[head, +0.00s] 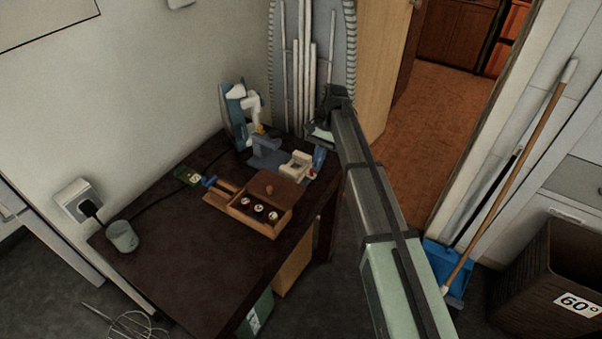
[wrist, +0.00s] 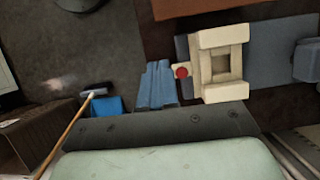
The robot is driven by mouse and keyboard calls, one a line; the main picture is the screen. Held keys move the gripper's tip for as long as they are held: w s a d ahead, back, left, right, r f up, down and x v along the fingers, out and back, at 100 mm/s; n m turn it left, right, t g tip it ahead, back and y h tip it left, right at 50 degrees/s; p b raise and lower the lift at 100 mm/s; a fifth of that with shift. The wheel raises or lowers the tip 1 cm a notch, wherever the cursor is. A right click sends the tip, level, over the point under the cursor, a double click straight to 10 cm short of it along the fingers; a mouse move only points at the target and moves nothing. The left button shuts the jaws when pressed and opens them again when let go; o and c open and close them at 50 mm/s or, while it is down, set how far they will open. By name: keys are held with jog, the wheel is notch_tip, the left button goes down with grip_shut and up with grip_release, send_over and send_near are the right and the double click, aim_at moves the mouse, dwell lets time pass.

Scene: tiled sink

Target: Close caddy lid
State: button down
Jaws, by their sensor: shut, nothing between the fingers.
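The wooden caddy (head: 243,215) sits on the dark table with several round white and dark items showing in its open front compartments. Its brown lid (head: 284,187), with a small knob, stands raised at the caddy's back side, leaving the compartments uncovered. A reddish-brown edge at the top of the wrist view (wrist: 205,7) appears to be part of the caddy. My gripper (head: 321,132) is shut and empty, beyond and to the right of the caddy, apart from the lid.
A grey-blue object (head: 267,152) and an iron (head: 236,105) stand farther back.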

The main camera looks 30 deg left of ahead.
aim_at(283, 200)
jog(key=s+a+r, duration=0.1)
jog(key=a+r, duration=0.3)
jog(key=r, duration=0.1)
jog(key=x, duration=1)
jog(key=shift+w+d, duration=0.1)
jog(key=s, duration=0.9)
jog(key=shift+s, duration=0.4)
jog(key=v, duration=1)
jog(key=shift+w, duration=0.2)
